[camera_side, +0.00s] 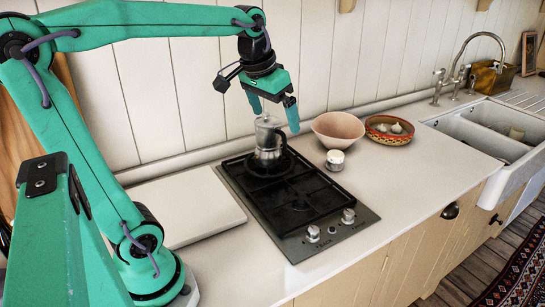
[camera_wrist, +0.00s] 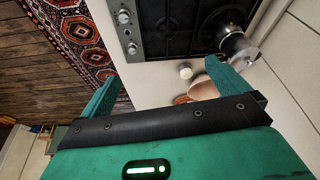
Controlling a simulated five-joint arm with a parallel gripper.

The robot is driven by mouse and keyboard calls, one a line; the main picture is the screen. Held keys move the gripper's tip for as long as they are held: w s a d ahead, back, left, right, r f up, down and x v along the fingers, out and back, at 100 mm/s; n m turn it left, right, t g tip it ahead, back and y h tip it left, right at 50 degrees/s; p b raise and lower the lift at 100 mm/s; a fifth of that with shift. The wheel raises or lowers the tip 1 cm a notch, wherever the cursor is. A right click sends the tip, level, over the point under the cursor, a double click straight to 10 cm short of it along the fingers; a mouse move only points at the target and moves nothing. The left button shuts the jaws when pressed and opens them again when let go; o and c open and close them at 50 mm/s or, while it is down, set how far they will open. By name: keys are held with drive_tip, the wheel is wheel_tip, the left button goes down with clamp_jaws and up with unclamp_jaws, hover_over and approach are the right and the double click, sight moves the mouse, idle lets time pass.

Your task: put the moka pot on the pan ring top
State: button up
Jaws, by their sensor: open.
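The moka pot (camera_side: 268,138) is silver and stands upright on the rear pan ring (camera_side: 258,170) of the black gas hob (camera_side: 312,208). In the wrist view the pot (camera_wrist: 238,47) is at the upper right, beside the right finger, at the hob's edge. My gripper (camera_side: 273,108) is open and empty, above the pot with its fingers pointing down. In the side view the fingertips are near the height of the pot's top; I cannot tell whether they touch it. Both fingers also show in the wrist view (camera_wrist: 164,86). The pot hides part of the rear ring.
A small white-lidded jar (camera_side: 335,160), a pinkish bowl (camera_side: 338,130) and a patterned bowl (camera_side: 380,138) with garlic stand right of the hob. A pale board (camera_side: 190,205) lies left of it. The wall is close behind; the sink (camera_side: 480,135) is far right.

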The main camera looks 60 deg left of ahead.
drive_tip(key=s+d+f+m+t, duration=0.1)
drive_tip(key=s+d+f+m, duration=0.1)
drive_tip(key=s+d+f, duration=0.5)
drive_tip(key=s, duration=0.3)
drive_tip(key=shift+s+t+h, duration=0.4)
